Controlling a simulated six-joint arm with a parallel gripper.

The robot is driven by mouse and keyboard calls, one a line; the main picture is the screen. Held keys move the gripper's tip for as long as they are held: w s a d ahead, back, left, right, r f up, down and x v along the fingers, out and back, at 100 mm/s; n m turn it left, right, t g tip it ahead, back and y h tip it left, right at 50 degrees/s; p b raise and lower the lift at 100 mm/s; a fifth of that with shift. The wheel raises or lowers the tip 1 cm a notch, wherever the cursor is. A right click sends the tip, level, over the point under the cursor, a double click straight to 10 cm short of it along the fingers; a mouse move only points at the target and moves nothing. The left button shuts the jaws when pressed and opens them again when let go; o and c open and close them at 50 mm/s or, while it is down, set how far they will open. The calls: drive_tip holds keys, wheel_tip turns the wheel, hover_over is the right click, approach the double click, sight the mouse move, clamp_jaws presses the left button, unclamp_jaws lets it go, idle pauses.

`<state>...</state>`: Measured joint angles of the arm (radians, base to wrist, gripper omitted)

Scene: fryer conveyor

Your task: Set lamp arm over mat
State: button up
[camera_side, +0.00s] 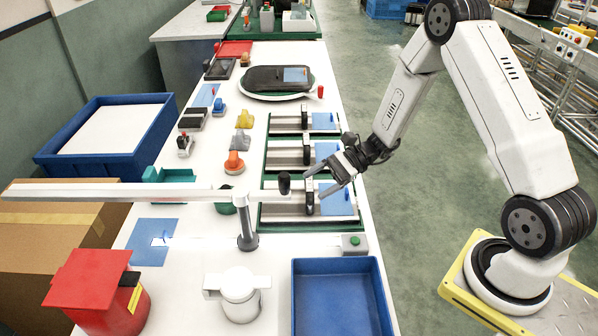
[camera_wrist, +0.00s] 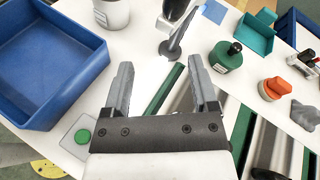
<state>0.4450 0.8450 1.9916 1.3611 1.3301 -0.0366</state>
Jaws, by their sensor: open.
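The lamp arm (camera_side: 120,190) is a long white bar on a short grey post (camera_side: 247,228), reaching left across the table and past its left edge. A black knob (camera_side: 284,184) is at its right end. A blue mat (camera_side: 150,250) lies on the table left of the post, in front of the bar; other blue mats lie farther back, and which one is meant is unclear. My gripper (camera_side: 314,183) is open and empty, just right of the knob and apart from it. The wrist view shows its two spread fingers (camera_wrist: 160,78), with the post (camera_wrist: 172,46) beyond them.
A blue bin (camera_side: 340,298), a white canister (camera_side: 239,298) and a red box (camera_side: 95,290) stand at the front. A green button (camera_side: 354,240) is near the right edge. Green-framed fixtures (camera_side: 310,222) lie under my gripper. A green bottle (camera_wrist: 227,56) stands near the post.

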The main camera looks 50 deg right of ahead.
sight(280, 185)
drive_tip(key=shift+w+a+r+g+y, duration=0.3)
drive_tip(key=shift+w+r+g+y, duration=0.2)
drive_tip(key=shift+g+y, duration=0.25)
drive_tip(key=shift+w+a+r+g+y, duration=0.25)
drive_tip(key=shift+w+r+g+y, duration=0.2)
drive_tip(key=shift+w+g+y, duration=0.3)
drive_tip(key=shift+w+a+r+g+y, duration=0.3)
drive_tip(key=shift+w+r+g+y, duration=0.25)
drive_tip(key=shift+g, duration=0.25)
drive_tip(key=shift+s+f, duration=0.1)
drive_tip(key=shift+a, duration=3.9)
clamp_jaws()
